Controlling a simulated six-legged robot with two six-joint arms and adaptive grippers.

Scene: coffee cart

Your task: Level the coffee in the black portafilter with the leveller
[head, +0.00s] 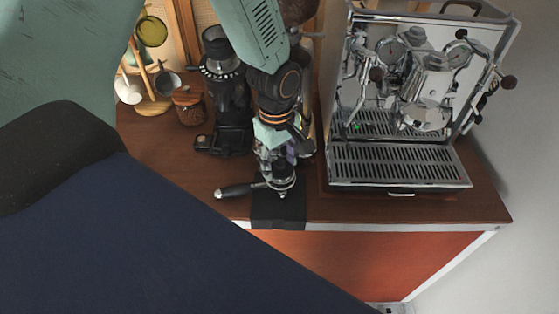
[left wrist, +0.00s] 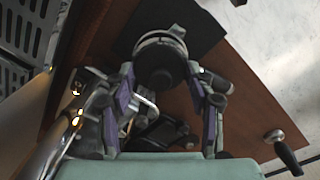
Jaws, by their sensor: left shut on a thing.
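The black portafilter (head: 238,190) lies on a black mat (head: 278,216) near the counter's front edge, its handle pointing left in the head view. My left gripper (head: 275,160) comes down from above over its basket, shut on the leveller (left wrist: 160,62). In the left wrist view, its two fingers stand either side of the leveller's dark round body, and a silver rim shows beyond it. The leveller is over the basket; I cannot tell whether it is fully seated. The coffee inside is hidden. My right gripper is not in view.
The espresso machine (head: 415,90) stands right of the mat. A dark grinder (head: 225,75), a brown jar (head: 188,105) and a mug tree (head: 153,101) stand at the back left. In the wrist view, a black handle with a silver end (left wrist: 277,137) lies at lower right.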

